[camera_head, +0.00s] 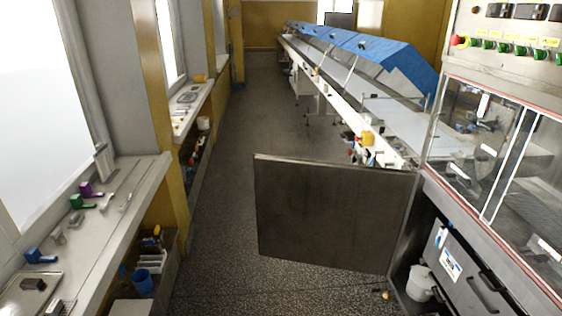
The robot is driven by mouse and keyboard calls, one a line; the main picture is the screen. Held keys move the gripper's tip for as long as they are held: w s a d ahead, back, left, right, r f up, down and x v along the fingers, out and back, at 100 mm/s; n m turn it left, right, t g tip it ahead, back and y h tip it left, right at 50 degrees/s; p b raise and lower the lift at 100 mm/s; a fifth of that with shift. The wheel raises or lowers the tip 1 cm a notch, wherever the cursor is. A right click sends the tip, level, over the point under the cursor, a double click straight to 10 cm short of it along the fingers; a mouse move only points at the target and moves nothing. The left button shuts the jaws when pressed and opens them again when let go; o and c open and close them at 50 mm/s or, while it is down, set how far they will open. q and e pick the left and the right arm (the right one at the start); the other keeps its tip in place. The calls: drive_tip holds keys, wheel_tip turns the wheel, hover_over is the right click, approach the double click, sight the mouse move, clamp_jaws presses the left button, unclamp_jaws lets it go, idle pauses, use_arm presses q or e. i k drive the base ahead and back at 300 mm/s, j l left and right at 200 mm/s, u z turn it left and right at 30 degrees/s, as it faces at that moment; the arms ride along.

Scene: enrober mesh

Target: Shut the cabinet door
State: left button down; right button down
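The cabinet door (330,213) is a flat dark metal panel. It stands open, swung out to the left across the aisle from its hinge side at the right, near the machine's front. The cabinet (402,286) is the dark opening under the machine at the lower right. A white bucket (420,284) stands inside it, beside a dark panel with a label (449,265). Neither of my grippers shows in the head view.
A window ledge (95,235) with small coloured tools runs along the left. Below it is a shelf with a blue cup (143,282). A long conveyor (350,90) with blue covers runs behind the door. Speckled floor (225,275) is clear between ledge and door.

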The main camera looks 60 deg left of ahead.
sight(347, 217)
drive_tip(key=i+j, duration=0.1)
drive_tip(key=j, duration=0.35)
drive_tip(key=i+j+u, duration=0.1)
drive_tip(key=j, duration=0.35)
drive_tip(key=i+j, duration=0.1)
drive_tip(key=j, duration=0.35)
drive_tip(key=k+u, duration=0.05)
